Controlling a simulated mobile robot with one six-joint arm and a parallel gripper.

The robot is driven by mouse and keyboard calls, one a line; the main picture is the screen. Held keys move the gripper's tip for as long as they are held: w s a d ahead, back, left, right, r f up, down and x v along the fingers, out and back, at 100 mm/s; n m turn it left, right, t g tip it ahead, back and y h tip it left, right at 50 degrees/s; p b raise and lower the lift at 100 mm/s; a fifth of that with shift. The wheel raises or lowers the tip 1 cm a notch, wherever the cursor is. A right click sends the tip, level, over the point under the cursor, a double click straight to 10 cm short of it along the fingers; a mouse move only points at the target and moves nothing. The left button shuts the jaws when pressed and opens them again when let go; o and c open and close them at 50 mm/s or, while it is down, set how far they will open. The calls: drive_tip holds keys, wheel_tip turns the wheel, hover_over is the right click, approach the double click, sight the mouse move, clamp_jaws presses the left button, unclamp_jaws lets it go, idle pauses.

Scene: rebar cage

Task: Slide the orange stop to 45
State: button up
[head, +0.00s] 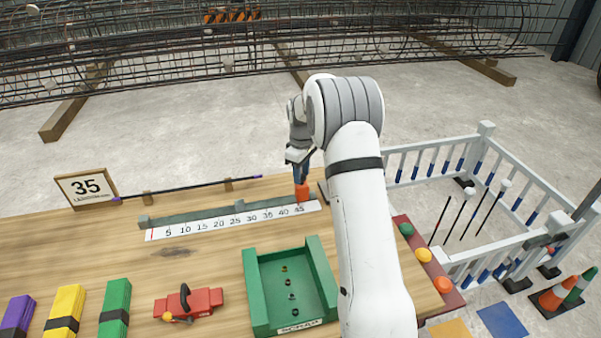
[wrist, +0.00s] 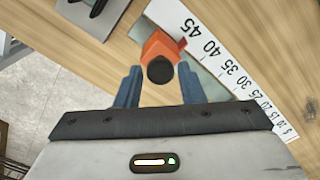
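The orange stop (head: 302,192) sits on the grey rail near the right end of the white scale (head: 235,221). In the wrist view the orange stop (wrist: 160,44) has a dark round knob, and its red pointer lies beside the 45 mark, though the exact tick cannot be read. My gripper (head: 300,178) is above the stop, pointing down. In the wrist view my gripper (wrist: 159,75) has its blue fingers apart, one on each side of the knob, with a visible gap to both.
A thin dark rod (head: 190,187) lies behind the rail. A green tray (head: 262,290), a red toy-like object (head: 188,303) and coloured blocks are in front. A white railing (head: 440,150) stands right.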

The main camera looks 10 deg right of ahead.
drive_tip(key=shift+o, duration=1.2)
drive_tip(key=shift+r, duration=0.1)
wheel_tip(320, 180, up, 8)
drive_tip(key=shift+f+b, duration=0.2)
drive_tip(key=shift+b, duration=0.2)
